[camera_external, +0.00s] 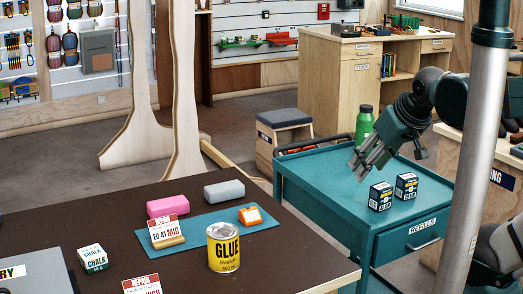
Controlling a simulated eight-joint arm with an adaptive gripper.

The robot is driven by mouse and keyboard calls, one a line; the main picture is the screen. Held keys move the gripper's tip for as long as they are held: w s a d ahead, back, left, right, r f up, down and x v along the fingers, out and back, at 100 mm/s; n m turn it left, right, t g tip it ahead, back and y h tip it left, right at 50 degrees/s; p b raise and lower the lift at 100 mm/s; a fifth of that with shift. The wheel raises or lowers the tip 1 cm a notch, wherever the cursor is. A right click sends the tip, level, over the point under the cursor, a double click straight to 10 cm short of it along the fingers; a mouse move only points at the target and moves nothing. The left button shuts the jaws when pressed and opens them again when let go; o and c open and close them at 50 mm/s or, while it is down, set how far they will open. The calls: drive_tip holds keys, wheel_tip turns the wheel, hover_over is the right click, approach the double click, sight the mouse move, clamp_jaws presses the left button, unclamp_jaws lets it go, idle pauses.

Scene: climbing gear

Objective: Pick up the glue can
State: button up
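The glue can (223,253) is a yellow cylinder with a pale metal top and black "GLUE" lettering. It stands upright on the dark brown table (300,254), close to the front edge of the blue mat (207,225). My gripper (364,172) is up and to the right of the can, well apart from it. It appears over the teal cart (310,171) and points down and to the left. Its fingers are too small here to tell whether they are open or shut. I see nothing held in it.
On or beside the mat are a pink block (167,205), a grey block (224,190), an orange box (251,216) and a sign card (166,231). A chalk box (92,259) stands left. The cart holds two dark boxes (380,197) and a green bottle (364,124).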

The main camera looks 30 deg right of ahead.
drive_tip(key=shift+o, duration=0.5)
drive_tip(key=o, duration=0.7)
drive_tip(key=m+g+y, duration=0.7)
drive_tip(key=m+y, duration=0.7)
drive_tip(key=m, duration=0.3)
approach(229, 228)
drive_tip(key=x, duration=0.3)
drive_tip(key=shift+a+f+m+y, duration=0.3)
drive_tip(key=shift+a+f+m, duration=0.05)
drive_tip(key=shift+a+m, duration=0.2)
